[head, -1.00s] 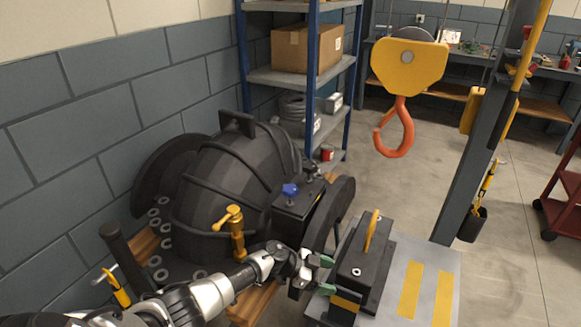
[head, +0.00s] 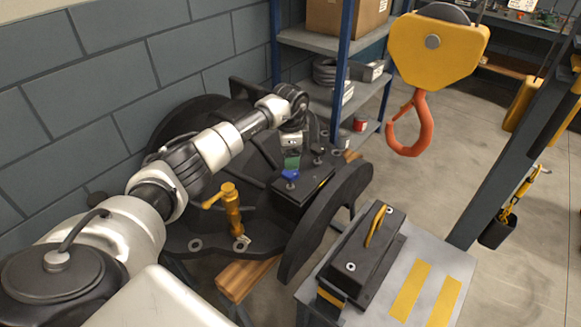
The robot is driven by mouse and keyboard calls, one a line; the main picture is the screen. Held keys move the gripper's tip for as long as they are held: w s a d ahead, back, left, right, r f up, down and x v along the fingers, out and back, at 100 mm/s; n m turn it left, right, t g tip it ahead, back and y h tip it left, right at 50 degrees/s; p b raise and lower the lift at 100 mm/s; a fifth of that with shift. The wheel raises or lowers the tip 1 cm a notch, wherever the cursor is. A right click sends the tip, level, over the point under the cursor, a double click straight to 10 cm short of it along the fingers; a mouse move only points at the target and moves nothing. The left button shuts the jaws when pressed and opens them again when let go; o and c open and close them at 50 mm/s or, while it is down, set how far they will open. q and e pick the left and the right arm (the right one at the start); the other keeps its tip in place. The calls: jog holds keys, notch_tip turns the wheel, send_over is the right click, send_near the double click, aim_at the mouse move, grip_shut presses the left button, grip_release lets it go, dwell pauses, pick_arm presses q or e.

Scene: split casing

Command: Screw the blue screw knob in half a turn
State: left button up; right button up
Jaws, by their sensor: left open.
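The blue screw knob (head: 290,174) sits on top of a black box-shaped block (head: 301,193) at the right part of the black casing (head: 275,224). My left gripper (head: 291,162) points down just above the knob, its green fingertips close over it. It is open. Whether the fingers touch the knob cannot be told. My left arm reaches across from the lower left and hides much of the casing behind it. My right gripper is not in view.
A yellow clamp handle (head: 230,208) stands left of the knob. An orange hook (head: 411,128) hangs from a yellow block at the right. A black block with a yellow handle (head: 368,252) sits on a grey table (head: 452,268). A shelf (head: 310,41) stands behind.

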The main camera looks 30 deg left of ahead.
aim_at(290, 172)
pick_arm(q)
notch_tip(290, 172, down, 6)
jog(key=shift+w+d+r, duration=0.1)
jog(key=shift+r, duration=0.05)
jog(key=shift+f, duration=0.4)
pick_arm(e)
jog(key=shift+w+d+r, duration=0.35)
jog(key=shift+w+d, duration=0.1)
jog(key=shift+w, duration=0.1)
pick_arm(q)
jog(key=shift+c, duration=0.2)
jog(key=c, duration=0.9)
jog(key=shift+m, duration=0.4)
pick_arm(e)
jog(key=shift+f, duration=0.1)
